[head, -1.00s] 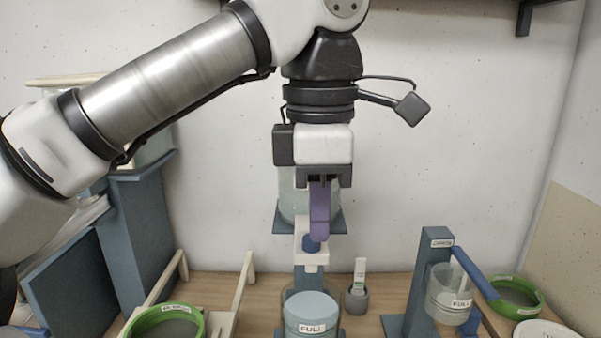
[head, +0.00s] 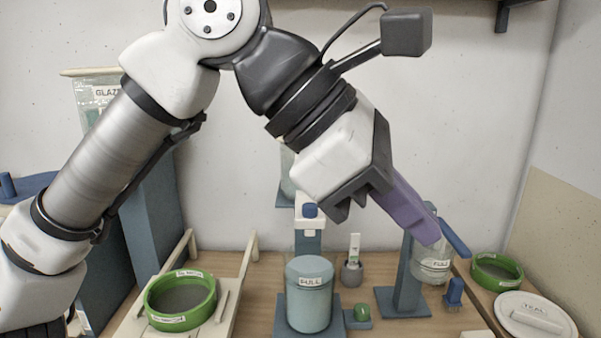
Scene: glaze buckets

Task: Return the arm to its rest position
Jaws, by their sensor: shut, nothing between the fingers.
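My gripper (head: 420,228) shows in the head view with its purple fingers together and nothing between them. It is raised above the table and tilted down to the right. Its fingertips overlap, in the picture, the clear container on the blue stand at the right; I cannot tell the gap between them. My arm reaches in from the left and bends over at the top.
A bucket marked FULL (head: 309,300) stands at the middle front. Green-rimmed sieves are at left (head: 181,302) and right (head: 497,272). A blue stand (head: 407,280) holds a clear container (head: 432,262). A white lid (head: 535,314) lies front right.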

